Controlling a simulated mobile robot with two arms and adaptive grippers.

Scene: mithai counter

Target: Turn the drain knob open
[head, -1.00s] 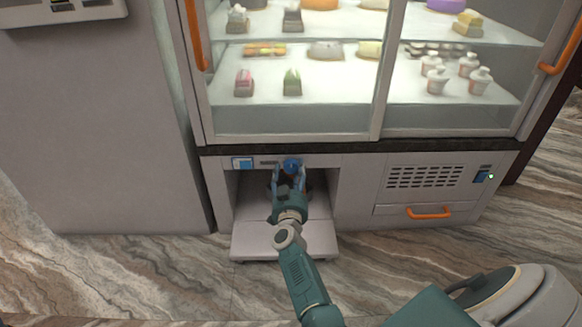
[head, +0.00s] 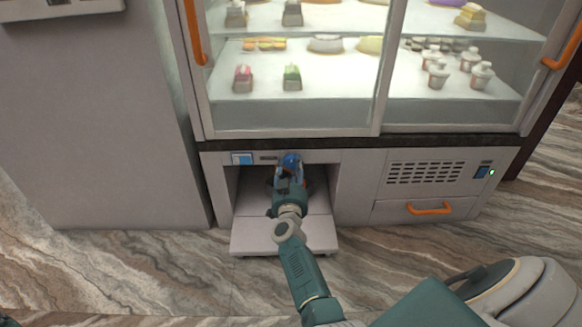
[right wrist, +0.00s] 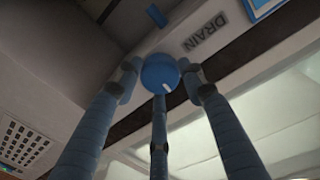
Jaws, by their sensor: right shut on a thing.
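The blue drain knob (head: 291,160) sits on the strip above the open compartment in the cabinet's lower front. In the right wrist view the knob (right wrist: 160,73) is round and blue with a small white mark at its lower edge. A label reading DRAIN (right wrist: 205,37) is beside it. My right gripper (head: 289,169) reaches up to the knob from below. In the right wrist view its blue fingers (right wrist: 162,82) are closed around the knob, one on each side and one below.
The compartment's flap (head: 284,238) is folded down under my right arm. A vent grille (head: 425,172) and a drawer with an orange handle (head: 429,209) are to the right. The glass display case with sweets stands above.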

